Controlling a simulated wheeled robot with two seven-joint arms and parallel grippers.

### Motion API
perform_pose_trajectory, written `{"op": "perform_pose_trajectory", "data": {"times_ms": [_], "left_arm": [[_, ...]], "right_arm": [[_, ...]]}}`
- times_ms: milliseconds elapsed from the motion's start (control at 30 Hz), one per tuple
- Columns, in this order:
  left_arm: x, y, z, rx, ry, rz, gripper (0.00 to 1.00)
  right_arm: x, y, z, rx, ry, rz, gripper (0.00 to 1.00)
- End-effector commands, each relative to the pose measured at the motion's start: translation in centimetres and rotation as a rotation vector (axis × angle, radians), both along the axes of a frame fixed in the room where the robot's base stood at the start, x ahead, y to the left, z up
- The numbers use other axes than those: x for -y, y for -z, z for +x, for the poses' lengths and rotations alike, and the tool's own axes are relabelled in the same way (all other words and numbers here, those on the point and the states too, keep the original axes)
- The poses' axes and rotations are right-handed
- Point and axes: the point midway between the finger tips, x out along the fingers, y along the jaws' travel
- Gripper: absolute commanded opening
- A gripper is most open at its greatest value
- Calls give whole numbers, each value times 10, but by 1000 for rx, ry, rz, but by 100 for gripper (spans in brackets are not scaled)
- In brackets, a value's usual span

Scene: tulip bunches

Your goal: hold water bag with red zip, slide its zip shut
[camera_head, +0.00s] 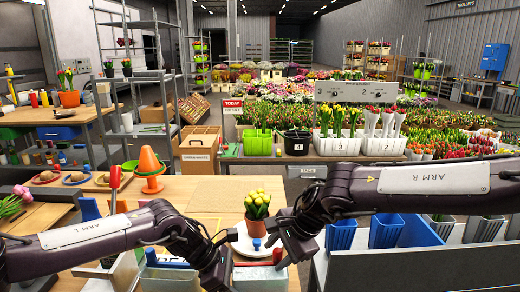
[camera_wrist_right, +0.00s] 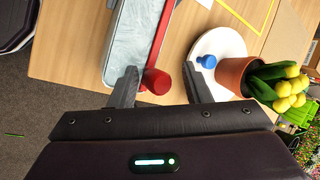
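The water bag with red zip (camera_head: 260,279) lies at the bottom of the head view, pale grey and cut off by the frame edge. It also shows in the right wrist view (camera_wrist_right: 131,42), with a red strip along one side and a red zip pull (camera_wrist_right: 157,82) at its near end. My right gripper (camera_wrist_right: 161,88) is open, its fingers either side of the red pull, with a gap on the right. My right gripper (camera_head: 280,252) hangs over the bag's right end in the head view. My left gripper (camera_head: 216,276) is beside the bag's left end; its fingertips are unclear.
Another grey bag (camera_head: 170,280) with a blue pull (camera_head: 151,257) lies to the left. A potted yellow tulip (camera_head: 257,210) stands on a white plate (camera_head: 240,241), with a blue knob (camera_head: 256,244) beside the pot. An orange cone (camera_head: 150,170) stands further back.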

Motion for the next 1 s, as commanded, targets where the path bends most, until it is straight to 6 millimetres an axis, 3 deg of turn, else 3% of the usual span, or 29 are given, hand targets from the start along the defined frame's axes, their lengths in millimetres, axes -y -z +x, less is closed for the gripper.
{"op": "perform_pose_trajectory", "data": {"times_ms": [700, 1000], "left_arm": [[1, -1, 1, 4, 0, -2, 31], [1, -2, 1, 4, -1, -3, 31]], "right_arm": [[0, -64, -1, -2, -2, 0, 44], [0, -69, -1, -3, -1, -2, 44]]}}
